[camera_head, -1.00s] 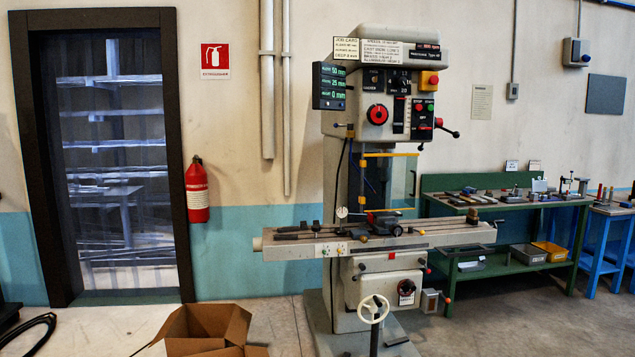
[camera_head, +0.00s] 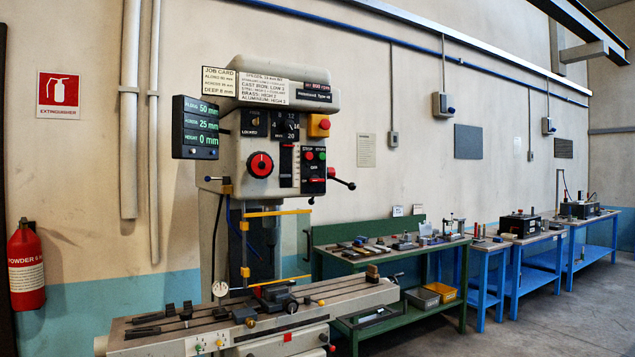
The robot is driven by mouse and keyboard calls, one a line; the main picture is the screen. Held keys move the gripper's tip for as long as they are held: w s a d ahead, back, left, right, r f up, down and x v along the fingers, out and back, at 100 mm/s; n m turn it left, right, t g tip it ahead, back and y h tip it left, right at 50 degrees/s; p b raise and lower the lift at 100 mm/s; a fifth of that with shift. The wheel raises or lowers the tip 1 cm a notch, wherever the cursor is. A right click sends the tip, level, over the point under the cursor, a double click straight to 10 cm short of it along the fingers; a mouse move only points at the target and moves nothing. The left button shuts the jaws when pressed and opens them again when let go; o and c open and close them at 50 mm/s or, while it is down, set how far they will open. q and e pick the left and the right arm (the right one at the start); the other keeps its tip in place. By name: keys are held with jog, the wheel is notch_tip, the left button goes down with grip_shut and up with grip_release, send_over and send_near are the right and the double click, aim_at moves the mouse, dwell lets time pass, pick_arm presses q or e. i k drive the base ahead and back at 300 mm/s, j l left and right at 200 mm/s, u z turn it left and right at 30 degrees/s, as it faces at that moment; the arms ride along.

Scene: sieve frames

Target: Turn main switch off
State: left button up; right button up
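The milling machine (camera_head: 252,210) stands left of centre in the head view. Its grey head carries a large red-and-black round knob (camera_head: 260,164) and a red button on a yellow box (camera_head: 319,125). A black control panel (camera_head: 313,171) holds red and green buttons, with more controls below them. A small switch plate (camera_head: 254,123) and a numbered dial (camera_head: 286,126) sit higher up. The labels are too small to tell which control is the main switch. The lit display (camera_head: 195,127) reads 50, 25 and 0 mm. Neither of my grippers is in view.
The machine's long table (camera_head: 170,330) juts out in front, with clamps on it. A green bench (camera_head: 395,250) with tools stands to its right, then blue benches (camera_head: 515,262). A fire extinguisher (camera_head: 26,266) hangs at the far left. Floor at lower right is clear.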

aim_at(315, 180)
jog(key=i+j, duration=0.3)
jog(key=i, duration=0.15)
jog(key=i+j+u, duration=0.1)
jog(key=i+j, duration=0.15)
jog(key=i, duration=0.2)
jog(key=i+j, duration=0.25)
jog(key=i, duration=0.2)
jog(key=k+u, duration=0.05)
